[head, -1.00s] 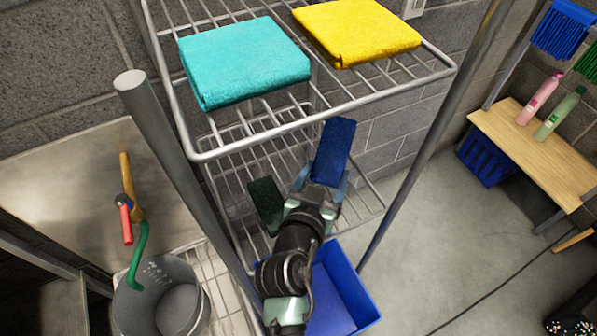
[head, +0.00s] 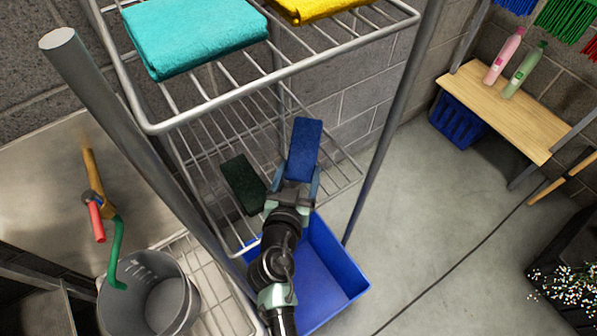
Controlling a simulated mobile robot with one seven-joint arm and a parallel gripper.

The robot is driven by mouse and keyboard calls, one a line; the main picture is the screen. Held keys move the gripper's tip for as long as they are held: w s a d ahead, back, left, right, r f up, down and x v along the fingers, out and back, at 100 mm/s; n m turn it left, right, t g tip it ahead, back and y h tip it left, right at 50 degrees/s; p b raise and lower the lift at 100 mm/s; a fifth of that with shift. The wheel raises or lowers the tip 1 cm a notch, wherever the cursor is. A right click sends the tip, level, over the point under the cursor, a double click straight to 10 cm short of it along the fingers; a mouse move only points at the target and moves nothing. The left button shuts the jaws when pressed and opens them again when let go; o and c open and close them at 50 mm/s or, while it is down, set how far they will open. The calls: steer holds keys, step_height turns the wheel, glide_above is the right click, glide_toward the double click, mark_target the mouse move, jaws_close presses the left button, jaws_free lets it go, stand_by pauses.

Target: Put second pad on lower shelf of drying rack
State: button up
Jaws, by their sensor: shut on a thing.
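The drying rack is a grey wire rack with an upper shelf (head: 278,72) and a lower shelf (head: 338,172). A dark green pad (head: 243,184) lies on the left part of the lower shelf. My gripper (head: 300,178) is shut on a blue pad (head: 304,146) and reaches in at the front of the lower shelf. The blue pad points away from me, to the right of the green pad and apart from it. I cannot tell whether the blue pad touches the shelf wires. My gripper hides part of the shelf's front edge.
A folded teal towel (head: 195,35) and a yellow towel (head: 308,6) lie on the upper shelf, above my gripper. Grey posts (head: 110,105) flank the rack. A blue bin (head: 335,268) stands below, a grey bucket (head: 150,297) at left.

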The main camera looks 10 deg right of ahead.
steer(key=o, duration=1.3)
steer(key=shift+f, duration=0.1)
steer(key=shift+c, duration=0.2)
steer(key=shift+s+r, duration=0.1)
steer(key=shift+r, duration=0.15)
steer(key=b+v, duration=0.1)
steer(key=v, duration=1.1)
